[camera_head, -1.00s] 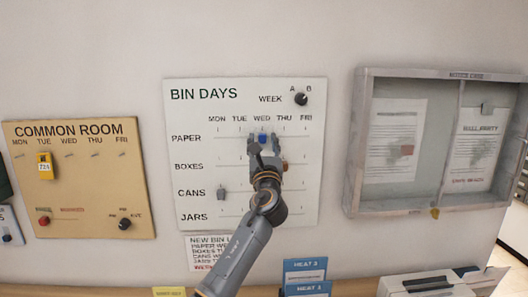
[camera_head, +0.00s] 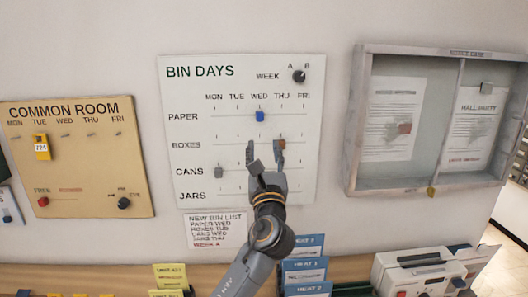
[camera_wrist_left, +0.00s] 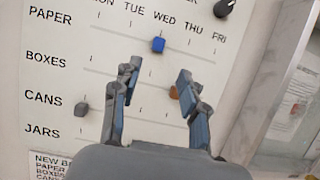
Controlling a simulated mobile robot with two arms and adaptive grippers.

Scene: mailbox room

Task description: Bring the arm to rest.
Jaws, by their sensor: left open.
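My left gripper (camera_head: 265,150) is open and empty, in front of the lower middle of the white BIN DAYS board (camera_head: 185,95). On the board, a blue slider (camera_head: 260,116) sits on the PAPER row under WED, clear above the fingertips; it also shows in the left wrist view (camera_wrist_left: 158,45). A brown slider (camera_wrist_left: 175,93) on the BOXES row, near THU, is partly behind one finger. A grey slider (camera_head: 219,172) sits on the CANS row at MON. No JARS slider shows; the gripper covers part of that row. My right gripper is not in view.
A tan COMMON ROOM board (camera_head: 80,165) hangs at left and a framed notice case (camera_head: 360,120) at right. Blue HEAT leaflets (camera_head: 304,270), yellow cards (camera_head: 170,276) and a white box-like device (camera_head: 415,270) stand below, near the ledge (camera_head: 130,275).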

